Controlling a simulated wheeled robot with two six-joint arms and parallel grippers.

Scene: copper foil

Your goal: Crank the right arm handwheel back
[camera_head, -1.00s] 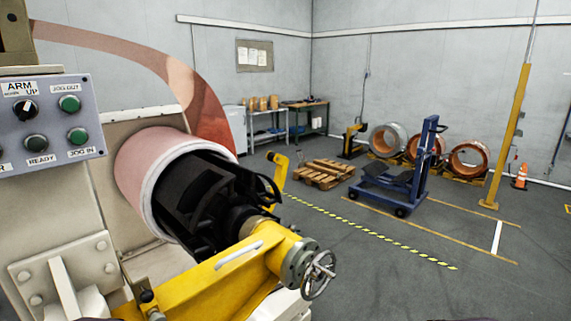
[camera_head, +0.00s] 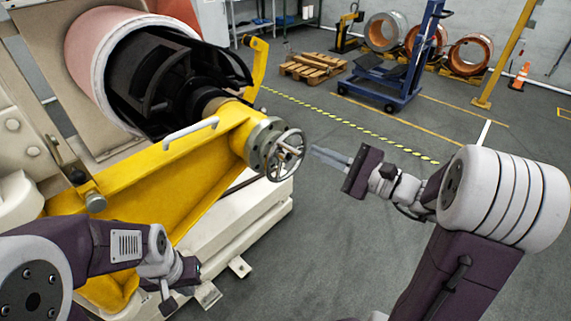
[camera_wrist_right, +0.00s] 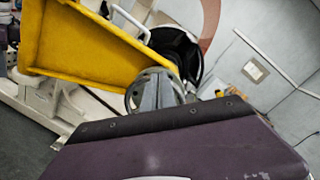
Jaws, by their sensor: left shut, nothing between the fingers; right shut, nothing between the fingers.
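The handwheel (camera_head: 285,155) is a grey metal wheel with a small handle, on the flanged end of the yellow arm (camera_head: 165,175). My right gripper (camera_head: 318,153) is shut and empty, its fingers pointing left at the wheel's right side, close to the rim. I cannot tell whether they touch it. In the right wrist view the shut fingers (camera_wrist_right: 158,92) point at the handwheel (camera_wrist_right: 131,98) and cover much of it. My left gripper (camera_head: 185,278) is at the lower left, below the yellow arm, shut and away from the wheel.
A black mandrel (camera_head: 150,80) with a pink-white roll (camera_head: 90,55) sits behind the yellow arm. The pale machine base (camera_head: 235,225) is below. A blue lift cart (camera_head: 400,75) and a pallet (camera_head: 312,67) stand farther back. The floor right of the base is clear.

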